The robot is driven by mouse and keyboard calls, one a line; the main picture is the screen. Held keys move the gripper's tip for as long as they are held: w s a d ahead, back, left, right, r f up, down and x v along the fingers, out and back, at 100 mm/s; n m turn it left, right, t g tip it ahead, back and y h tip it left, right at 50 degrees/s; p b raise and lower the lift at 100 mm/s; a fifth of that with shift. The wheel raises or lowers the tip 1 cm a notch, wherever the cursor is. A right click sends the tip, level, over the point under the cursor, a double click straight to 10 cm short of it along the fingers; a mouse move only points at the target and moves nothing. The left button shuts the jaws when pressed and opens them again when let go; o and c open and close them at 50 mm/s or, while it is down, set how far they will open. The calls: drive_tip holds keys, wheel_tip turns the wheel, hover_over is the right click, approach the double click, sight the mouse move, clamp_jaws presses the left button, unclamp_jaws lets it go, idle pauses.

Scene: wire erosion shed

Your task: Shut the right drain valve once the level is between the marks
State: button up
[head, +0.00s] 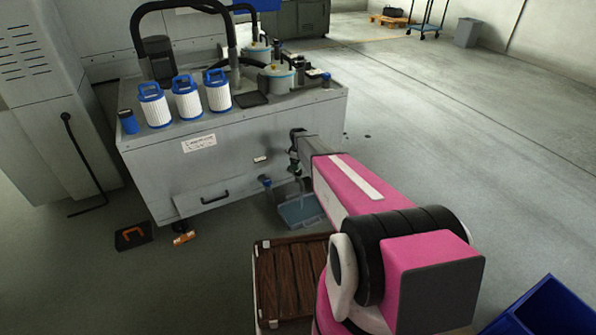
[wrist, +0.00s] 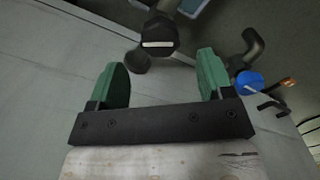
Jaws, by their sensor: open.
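My gripper (head: 297,165) is at the lower right front of the grey tank unit (head: 230,165), and its tip is hard to make out there. In the wrist view my gripper (wrist: 163,75) is open, with two green pads apart and nothing between them. A round black knob (wrist: 160,35) with a white line across it sits just beyond the gap, apart from the pads. A blue knob (wrist: 249,82) with a white line is to its right; a blue knob (head: 265,182) shows left of my gripper in the head view. A pale blue container (head: 300,211) stands below. Its level and marks are unreadable.
An orange item (head: 183,238) and a dark tray (head: 133,235) lie on the floor left. Blue bins (head: 545,310) are at lower right.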

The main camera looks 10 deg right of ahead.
wheel_tip(320, 180, down, 5)
drive_tip(key=shift+r, duration=0.1)
drive_tip(key=c, duration=0.9)
drive_tip(key=shift+c, duration=0.2)
drive_tip(key=shift+m, duration=3)
